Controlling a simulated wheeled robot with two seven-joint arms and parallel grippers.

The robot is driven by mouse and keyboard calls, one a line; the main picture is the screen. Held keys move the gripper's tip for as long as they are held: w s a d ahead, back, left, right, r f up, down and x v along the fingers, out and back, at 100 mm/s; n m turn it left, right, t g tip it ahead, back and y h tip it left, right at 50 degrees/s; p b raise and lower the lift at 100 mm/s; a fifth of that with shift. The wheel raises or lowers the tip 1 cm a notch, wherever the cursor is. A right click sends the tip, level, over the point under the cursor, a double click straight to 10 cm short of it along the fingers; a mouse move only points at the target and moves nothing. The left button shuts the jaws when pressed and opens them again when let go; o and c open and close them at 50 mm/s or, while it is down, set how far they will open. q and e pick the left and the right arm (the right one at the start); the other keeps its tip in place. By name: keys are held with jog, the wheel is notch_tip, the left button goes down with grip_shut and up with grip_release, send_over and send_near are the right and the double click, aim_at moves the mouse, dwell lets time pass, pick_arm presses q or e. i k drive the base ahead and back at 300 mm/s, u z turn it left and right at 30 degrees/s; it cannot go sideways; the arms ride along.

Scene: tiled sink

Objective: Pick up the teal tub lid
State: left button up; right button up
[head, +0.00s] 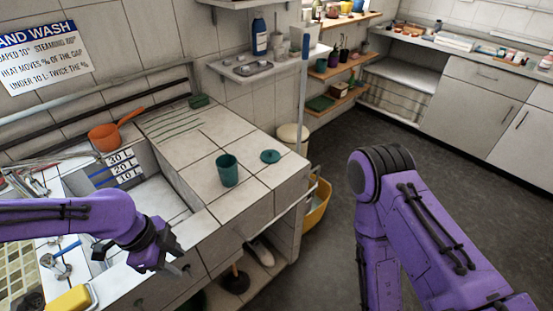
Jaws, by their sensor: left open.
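The teal tub lid (270,156) is a small round disc with a knob. It lies flat on the tiled counter (262,183), near its right edge. A teal tub (227,170) stands upright just left of the lid, apart from it. My left gripper (183,268) is at the lower left, in front of the counter's near edge and over the sink side. It is open, pointing down, and well short of the tub and lid. My right arm is at the right over the floor, bent downward; its gripper is out of the picture.
A sink basin (150,200) is left of the counter. An orange pan (107,137) sits behind it. A blue-topped pole (304,85) stands in a yellow bucket (318,205) beside the counter's right edge. A towel rail runs along that edge. The tiles around the lid are clear.

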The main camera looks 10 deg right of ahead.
aim_at(271, 157)
jog(key=z, duration=1.3)
jog(key=i, duration=2)
jog(key=u, duration=1.75)
